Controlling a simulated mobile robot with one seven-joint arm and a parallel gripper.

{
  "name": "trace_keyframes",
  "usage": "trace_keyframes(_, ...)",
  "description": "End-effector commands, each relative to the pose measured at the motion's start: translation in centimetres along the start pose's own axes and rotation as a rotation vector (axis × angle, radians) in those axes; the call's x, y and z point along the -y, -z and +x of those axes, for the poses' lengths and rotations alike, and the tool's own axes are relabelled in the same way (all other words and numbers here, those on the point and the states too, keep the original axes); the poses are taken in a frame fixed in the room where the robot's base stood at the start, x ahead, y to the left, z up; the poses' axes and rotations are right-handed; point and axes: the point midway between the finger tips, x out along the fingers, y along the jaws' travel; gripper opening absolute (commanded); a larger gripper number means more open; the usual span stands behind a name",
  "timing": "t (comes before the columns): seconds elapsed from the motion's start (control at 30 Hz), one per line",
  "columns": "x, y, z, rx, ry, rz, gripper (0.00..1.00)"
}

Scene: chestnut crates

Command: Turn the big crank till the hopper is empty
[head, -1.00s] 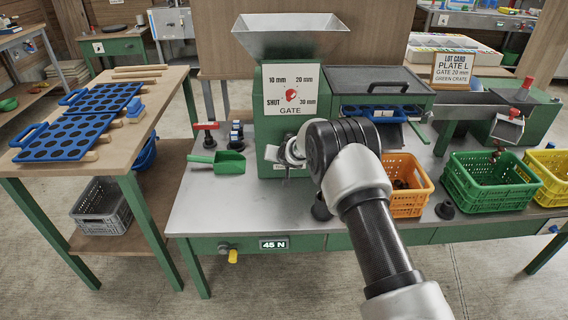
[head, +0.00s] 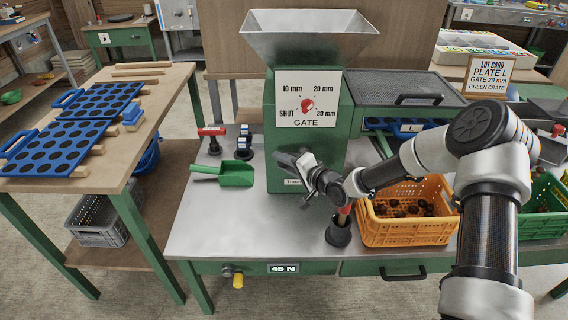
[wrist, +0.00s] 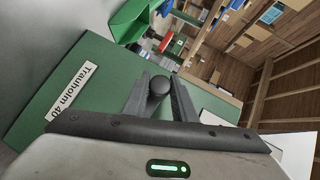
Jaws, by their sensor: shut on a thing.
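The grey metal hopper (head: 310,38) sits on top of the green machine (head: 277,140); no chestnuts show in the part of its inside that I see. The gate dial (head: 307,104) has a red knob. My gripper (head: 298,163) is at the machine's lower front. In the wrist view, the fingers of my gripper (wrist: 160,100) stand on both sides of a dark round-ended crank handle (wrist: 160,84), shut on it. The rest of the crank is hidden by my gripper and wrist in the head view.
An orange crate (head: 400,232) holding chestnuts stands right of the machine. A green crate (head: 542,226) is partly behind my arm. A black, red-handled tool (head: 340,234) stands below my wrist. A green scoop (head: 235,174) lies left; blue trays (head: 45,148) lie on the side table.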

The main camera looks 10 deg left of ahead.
Motion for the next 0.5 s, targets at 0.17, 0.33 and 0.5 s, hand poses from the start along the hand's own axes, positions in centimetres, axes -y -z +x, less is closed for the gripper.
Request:
trace_keyframes(0.17, 0.8, 0.2, -0.1, 0.001, 0.071, 0.071, 0.00)
trace_keyframes(0.33, 1.2, 0.3, -0.3, 0.005, 0.107, 0.110, 0.00)
trace_keyframes(0.5, 1.4, 0.3, -0.3, 0.007, 0.122, 0.126, 0.00)
